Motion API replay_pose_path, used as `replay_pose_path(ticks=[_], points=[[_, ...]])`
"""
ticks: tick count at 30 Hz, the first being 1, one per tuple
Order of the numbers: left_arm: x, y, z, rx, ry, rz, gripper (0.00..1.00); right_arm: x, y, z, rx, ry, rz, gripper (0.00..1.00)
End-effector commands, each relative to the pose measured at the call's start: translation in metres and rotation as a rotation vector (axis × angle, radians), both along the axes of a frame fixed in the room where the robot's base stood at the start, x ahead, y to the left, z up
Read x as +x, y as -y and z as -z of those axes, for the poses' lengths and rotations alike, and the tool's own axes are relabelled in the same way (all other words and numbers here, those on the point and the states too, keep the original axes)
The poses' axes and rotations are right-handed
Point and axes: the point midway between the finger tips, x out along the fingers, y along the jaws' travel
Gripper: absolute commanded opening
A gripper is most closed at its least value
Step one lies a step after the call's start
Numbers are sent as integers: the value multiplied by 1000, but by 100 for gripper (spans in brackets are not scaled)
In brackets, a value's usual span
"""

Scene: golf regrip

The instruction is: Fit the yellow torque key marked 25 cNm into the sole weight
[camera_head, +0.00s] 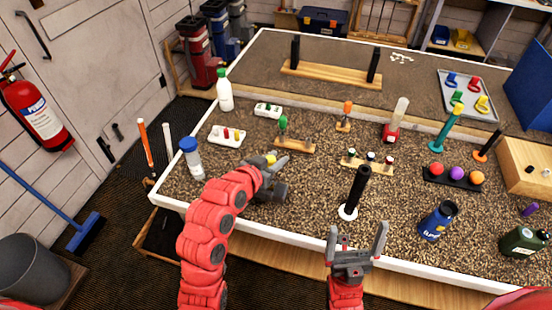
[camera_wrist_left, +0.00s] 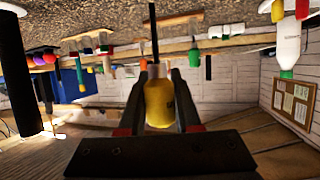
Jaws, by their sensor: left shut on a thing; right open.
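My left gripper (camera_head: 275,168) is shut on the yellow key (camera_head: 270,159), above the speckled bench top near its front left. In the left wrist view the yellow handle (camera_wrist_left: 158,103) sits between both fingers, with a thin dark shaft (camera_wrist_left: 154,35) extending away. The marking on the handle is not readable. My right gripper (camera_head: 357,232) is open and empty in front of the bench's front edge. I cannot make out a club head or the sole weight; the dark shape by the left gripper is not clear.
A black upright grip (camera_head: 358,188) on a white base stands right of my left gripper. Around it are a wooden rack with a green-handled tool (camera_head: 283,123), a blue-capped bottle (camera_head: 192,158), a blue can (camera_head: 437,219) and a ball tray (camera_head: 451,180). The front middle has some free room.

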Motion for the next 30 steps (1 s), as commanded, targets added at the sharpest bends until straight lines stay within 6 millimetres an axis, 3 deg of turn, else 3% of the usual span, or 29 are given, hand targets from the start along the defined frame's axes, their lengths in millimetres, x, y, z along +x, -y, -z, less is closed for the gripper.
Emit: replay_pose_path(ticks=[30], points=[[0,0,12,0,0,0,0,0,0,15,0,0,0,100]])
